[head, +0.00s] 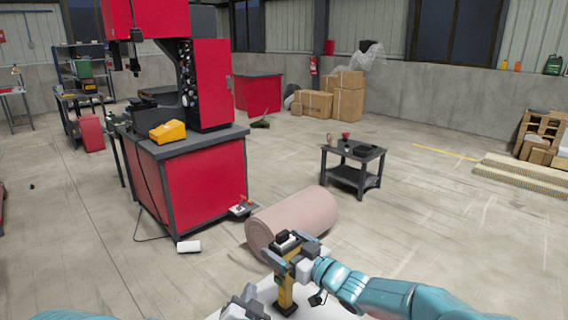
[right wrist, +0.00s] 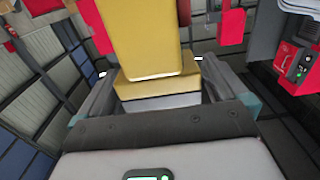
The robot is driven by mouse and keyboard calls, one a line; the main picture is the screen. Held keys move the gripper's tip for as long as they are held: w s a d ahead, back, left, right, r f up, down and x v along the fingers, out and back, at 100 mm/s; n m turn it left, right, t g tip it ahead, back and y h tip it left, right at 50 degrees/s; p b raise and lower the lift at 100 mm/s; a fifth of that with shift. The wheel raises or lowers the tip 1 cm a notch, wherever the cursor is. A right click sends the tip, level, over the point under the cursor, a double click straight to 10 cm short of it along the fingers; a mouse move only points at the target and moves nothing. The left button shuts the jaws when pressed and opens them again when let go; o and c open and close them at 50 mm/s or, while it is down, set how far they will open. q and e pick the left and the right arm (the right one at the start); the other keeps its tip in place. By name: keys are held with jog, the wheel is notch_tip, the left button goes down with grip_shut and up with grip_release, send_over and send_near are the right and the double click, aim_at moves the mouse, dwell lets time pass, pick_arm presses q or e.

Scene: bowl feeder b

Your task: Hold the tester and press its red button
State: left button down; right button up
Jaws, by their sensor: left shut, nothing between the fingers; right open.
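The tester (head: 286,292) is a yellow upright tool with a dark foot, at the bottom centre of the head view, standing on a pale surface. My right gripper (head: 290,254) is at its upper part and partly hides it. In the right wrist view the yellow tester body (right wrist: 147,45) lies between the open fingers of my right gripper (right wrist: 155,90), with gaps at its sides. A small dark red part shows at its upper right edge; I cannot tell whether it is the button. My left gripper (head: 246,300) is shut and empty, lower and left of the tester.
A pale tabletop (head: 218,312) lies under the grippers, mostly cut off. Beyond it are a pink roll (head: 318,208) on the floor, a red machine bench (head: 200,185) at left and a dark side table (head: 353,156). Open floor lies to the right.

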jog(key=v, duration=1.9)
jog(key=shift+s+d+b, duration=0.25)
jog(key=shift+s+b, duration=0.05)
jog(key=shift+b, duration=0.05)
